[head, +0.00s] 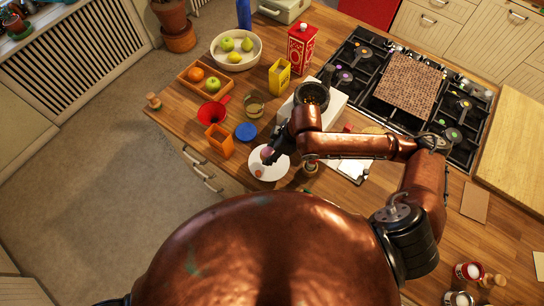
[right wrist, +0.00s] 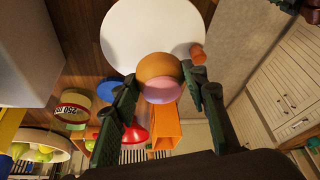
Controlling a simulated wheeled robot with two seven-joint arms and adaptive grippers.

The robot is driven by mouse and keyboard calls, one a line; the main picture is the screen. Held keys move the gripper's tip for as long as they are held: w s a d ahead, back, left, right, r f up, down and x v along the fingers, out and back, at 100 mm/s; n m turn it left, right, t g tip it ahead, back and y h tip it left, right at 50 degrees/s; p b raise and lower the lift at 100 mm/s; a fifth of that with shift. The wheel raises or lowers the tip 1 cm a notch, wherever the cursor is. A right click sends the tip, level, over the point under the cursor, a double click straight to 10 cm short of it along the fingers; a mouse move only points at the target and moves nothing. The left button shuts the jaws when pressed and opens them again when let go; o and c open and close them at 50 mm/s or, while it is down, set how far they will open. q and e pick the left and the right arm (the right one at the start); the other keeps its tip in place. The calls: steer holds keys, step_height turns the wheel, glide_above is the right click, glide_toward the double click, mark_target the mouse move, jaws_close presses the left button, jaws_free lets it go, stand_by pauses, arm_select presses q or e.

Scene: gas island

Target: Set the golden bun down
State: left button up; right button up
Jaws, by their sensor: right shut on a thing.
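The golden bun (right wrist: 160,68) has a golden-brown side and a pink side. In the right wrist view it sits between the two dark fingers of my right gripper (right wrist: 164,84), which is shut on it. In the head view the gripper (head: 270,156) is over the white round plate (head: 273,174), and the bun is mostly hidden by it. The plate also shows behind the bun in the right wrist view (right wrist: 150,25). I cannot tell whether the bun touches the plate. My left gripper is not in view.
A small orange-brown piece (head: 258,173) is at the plate's left edge. The gas hob (head: 353,55) lies to the right.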

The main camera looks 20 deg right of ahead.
steer(key=shift+w+d+f, duration=0.25)
steer(key=shift+f, duration=0.2)
steer(key=shift+w+d+f, duration=0.1)
steer(key=shift+f, duration=1.65)
steer(key=shift+f+p, duration=0.1)
steer(key=shift+p, duration=0.2)
steer(key=o, duration=1.2)
steer(key=shift+c, duration=0.2)
steer(key=p+v, duration=0.2)
steer(key=v, duration=1)
steer(key=shift+p, duration=0.4)
